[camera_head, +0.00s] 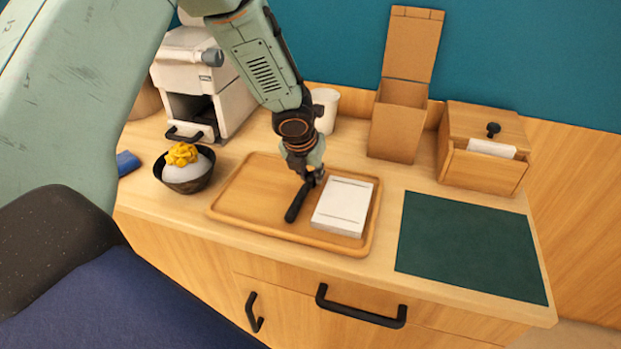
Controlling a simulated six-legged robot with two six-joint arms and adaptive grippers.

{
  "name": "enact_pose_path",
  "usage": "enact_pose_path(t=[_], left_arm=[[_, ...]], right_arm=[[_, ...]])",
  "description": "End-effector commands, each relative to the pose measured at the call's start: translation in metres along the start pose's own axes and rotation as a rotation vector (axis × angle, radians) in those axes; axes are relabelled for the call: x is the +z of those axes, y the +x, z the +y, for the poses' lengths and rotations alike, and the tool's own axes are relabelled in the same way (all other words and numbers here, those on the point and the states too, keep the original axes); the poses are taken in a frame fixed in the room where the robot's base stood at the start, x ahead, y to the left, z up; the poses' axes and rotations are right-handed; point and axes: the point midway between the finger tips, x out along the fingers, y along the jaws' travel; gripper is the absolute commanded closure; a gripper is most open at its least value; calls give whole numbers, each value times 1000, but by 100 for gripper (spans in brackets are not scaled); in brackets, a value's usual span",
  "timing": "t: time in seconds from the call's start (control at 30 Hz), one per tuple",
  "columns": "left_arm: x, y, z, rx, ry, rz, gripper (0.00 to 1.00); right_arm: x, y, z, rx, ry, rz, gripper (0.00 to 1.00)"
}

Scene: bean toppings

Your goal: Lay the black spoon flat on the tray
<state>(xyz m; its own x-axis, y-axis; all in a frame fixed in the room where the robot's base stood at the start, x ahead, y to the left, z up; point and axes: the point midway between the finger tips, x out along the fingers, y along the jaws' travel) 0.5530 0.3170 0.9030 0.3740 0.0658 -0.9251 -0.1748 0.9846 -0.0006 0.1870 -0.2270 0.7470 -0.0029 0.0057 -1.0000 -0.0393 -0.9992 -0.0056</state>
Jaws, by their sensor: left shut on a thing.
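The black spoon (296,204) is over the wooden tray (247,192), left of a white box-like block that lies on the tray. My left gripper (312,178) comes down from above and is shut on the spoon's upper end. The spoon points toward the tray's front edge. I cannot tell whether it touches the tray surface. The gripper's fingertips are small and partly hidden. My right gripper is not in view.
The white block (343,206) is close right of the spoon. A dark bowl with white and yellow food (186,171) stands left of the tray. A white machine (228,99), white cup (325,108), open cardboard box (396,122) and wooden box (478,168) stand behind. A green mat (468,245) lies bare at right.

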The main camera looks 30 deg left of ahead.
Motion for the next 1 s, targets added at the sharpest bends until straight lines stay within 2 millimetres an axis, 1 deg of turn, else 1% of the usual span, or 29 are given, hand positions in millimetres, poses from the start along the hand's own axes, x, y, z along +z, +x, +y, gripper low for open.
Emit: enact_pose_path(t=[0.27,0.47,0.5,0.7,0.77,1.0], left_arm=[[0,0,0,0,1,-1,97],[-2,5,0,0,0,0,97],[-2,5,0,0,0,0,74],[-2,4,0,0,0,0,57],[-2,4,0,0,0,-1,54],[-2,4,0,0,0,-1,54]], right_arm=[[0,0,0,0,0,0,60],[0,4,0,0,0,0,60],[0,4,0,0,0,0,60],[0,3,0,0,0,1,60],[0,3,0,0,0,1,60],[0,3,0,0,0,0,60]])
